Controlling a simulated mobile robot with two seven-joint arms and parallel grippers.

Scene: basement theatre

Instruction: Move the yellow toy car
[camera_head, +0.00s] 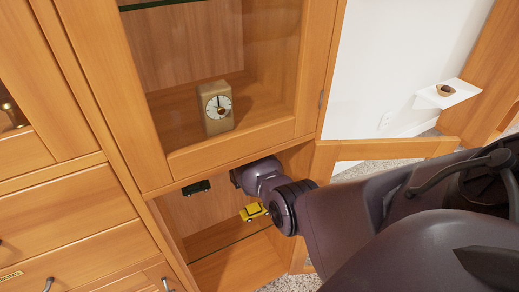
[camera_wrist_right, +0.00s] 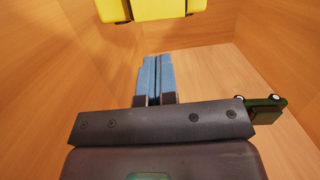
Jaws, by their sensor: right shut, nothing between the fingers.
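The yellow toy car (camera_head: 253,211) sits in the open lower compartment of the wooden cabinet, beside my right wrist in the head view. Its lower part also shows at the top edge of the right wrist view (camera_wrist_right: 150,9), cut off by the frame. My right arm reaches into the compartment. My right gripper (camera_wrist_right: 155,62) is shut and empty, its two blue fingers pressed together, apart from the yellow car. In the head view its fingertips are hidden. My left gripper is not in view.
A dark green toy car (camera_head: 196,187) is in the same compartment, left of my right gripper; it shows at the right in the wrist view (camera_wrist_right: 262,108). A glass shelf (camera_head: 235,236) crosses the compartment. The open door (camera_head: 385,149) is at the right. A clock (camera_head: 216,107) stands above.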

